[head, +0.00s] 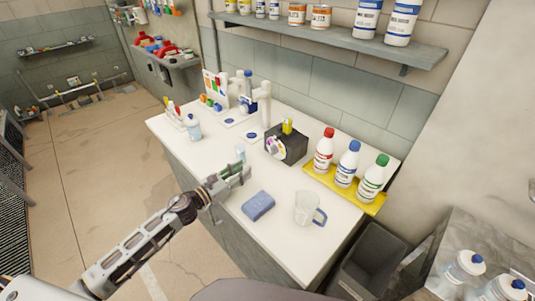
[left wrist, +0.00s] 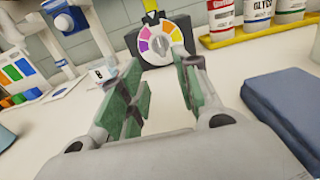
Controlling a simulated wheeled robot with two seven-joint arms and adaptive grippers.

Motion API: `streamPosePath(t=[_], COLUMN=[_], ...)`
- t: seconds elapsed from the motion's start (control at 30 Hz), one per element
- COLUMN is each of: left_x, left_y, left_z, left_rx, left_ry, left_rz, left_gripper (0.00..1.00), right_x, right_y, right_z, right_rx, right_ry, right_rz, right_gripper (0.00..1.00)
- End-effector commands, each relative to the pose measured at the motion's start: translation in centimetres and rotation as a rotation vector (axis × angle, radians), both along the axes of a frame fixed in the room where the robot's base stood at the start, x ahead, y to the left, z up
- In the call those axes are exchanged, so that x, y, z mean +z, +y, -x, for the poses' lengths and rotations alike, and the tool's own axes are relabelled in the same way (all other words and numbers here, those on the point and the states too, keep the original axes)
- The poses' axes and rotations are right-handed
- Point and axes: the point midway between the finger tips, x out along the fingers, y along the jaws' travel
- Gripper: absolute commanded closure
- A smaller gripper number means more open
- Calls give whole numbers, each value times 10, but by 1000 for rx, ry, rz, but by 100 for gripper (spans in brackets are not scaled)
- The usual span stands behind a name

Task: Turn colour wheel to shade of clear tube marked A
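The colour wheel (head: 275,148) is a disc with coloured segments on the front of a dark box (head: 292,147). In the left wrist view the wheel (left wrist: 160,40) shows orange, yellow, pink and purple segments around a pale hub. A yellow piece (head: 287,126) stands up from the box top. A small clear vessel (head: 240,152) stands on the counter just beyond my left gripper; I cannot read any letter A. My left gripper (head: 246,171) is open and empty, short of the wheel and apart from it. Its green-padded fingers (left wrist: 160,72) frame the wheel. My right gripper is out of view.
A blue folded cloth or sponge (head: 258,206) and a clear jug (head: 308,208) lie right of the gripper on the white counter (head: 275,235). Red-, blue- and green-capped bottles stand in a yellow tray (head: 367,206). A white stand (head: 265,105) and bottle (head: 192,127) are at left.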

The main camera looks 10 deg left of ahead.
Motion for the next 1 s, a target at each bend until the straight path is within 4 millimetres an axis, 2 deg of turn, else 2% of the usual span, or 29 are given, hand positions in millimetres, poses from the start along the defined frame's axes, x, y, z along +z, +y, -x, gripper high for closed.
streamPosePath(t=[0.27,0.77,1.0], left_x=[2,1,1], left_y=[-9,-29,-38], left_z=[-14,-43,-59], left_rx=[1,0,1], left_ry=[-1,-1,-1], left_rz=[1,1,1], left_gripper=[68,68,68], right_x=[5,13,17], right_y=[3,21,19], right_z=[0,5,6], right_rx=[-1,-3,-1], right_ry=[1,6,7], right_rz=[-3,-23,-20], right_gripper=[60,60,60])
